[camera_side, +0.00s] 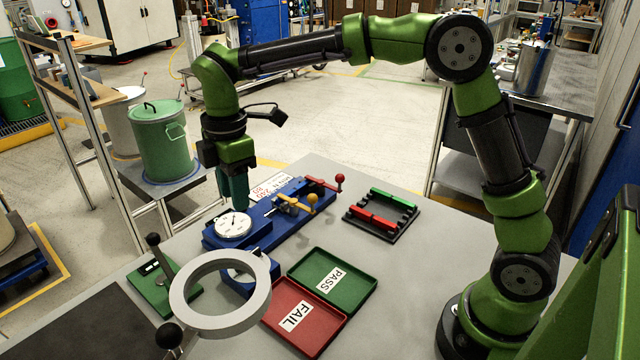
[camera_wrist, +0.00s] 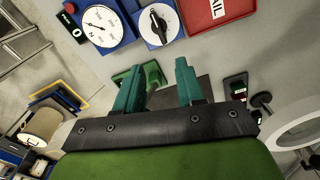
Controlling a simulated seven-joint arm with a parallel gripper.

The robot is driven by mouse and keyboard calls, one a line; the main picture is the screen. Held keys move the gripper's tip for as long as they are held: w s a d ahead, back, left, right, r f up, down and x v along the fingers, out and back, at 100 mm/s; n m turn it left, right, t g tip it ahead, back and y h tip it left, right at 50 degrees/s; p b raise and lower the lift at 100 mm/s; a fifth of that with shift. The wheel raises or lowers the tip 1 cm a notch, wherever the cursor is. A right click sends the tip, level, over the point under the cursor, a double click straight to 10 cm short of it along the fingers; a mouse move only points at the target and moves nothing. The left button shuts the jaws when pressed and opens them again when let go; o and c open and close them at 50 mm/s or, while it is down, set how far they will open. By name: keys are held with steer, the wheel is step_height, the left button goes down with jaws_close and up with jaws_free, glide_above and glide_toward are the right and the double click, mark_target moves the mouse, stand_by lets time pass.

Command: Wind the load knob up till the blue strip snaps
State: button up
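The blue tester (camera_side: 275,222) lies on the grey bench with a round white dial gauge (camera_side: 234,225) at its near end. The load knob (camera_wrist: 158,22) is a black pointer knob on a white face in a blue housing, seen at the top of the wrist view beside the gauge (camera_wrist: 101,26). In the side view a ring partly hides the knob's housing. My gripper (camera_side: 235,203) points down close to the gauge, away from the knob. Its teal fingers (camera_wrist: 158,88) are apart with nothing between them. I cannot make out the blue strip against the blue tester.
A white ring on a stand (camera_side: 179,296) stands in front. A green base with a black lever (camera_side: 155,290) is at left. The red FAIL tray (camera_side: 300,318) and green PASS tray (camera_side: 345,268) lie to the right. A black rack (camera_side: 396,232) holds red and green strips.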

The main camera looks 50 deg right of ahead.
steer(key=f+n, duration=0.1)
steer(key=f, duration=0.9)
steer(key=f+n, duration=0.1)
steer(key=f, duration=0.4)
steer(key=shift+d+f+n, duration=0.15)
steer(key=shift+d+n, duration=0.05)
steer(key=shift+n, duration=0.1)
jaws_close()
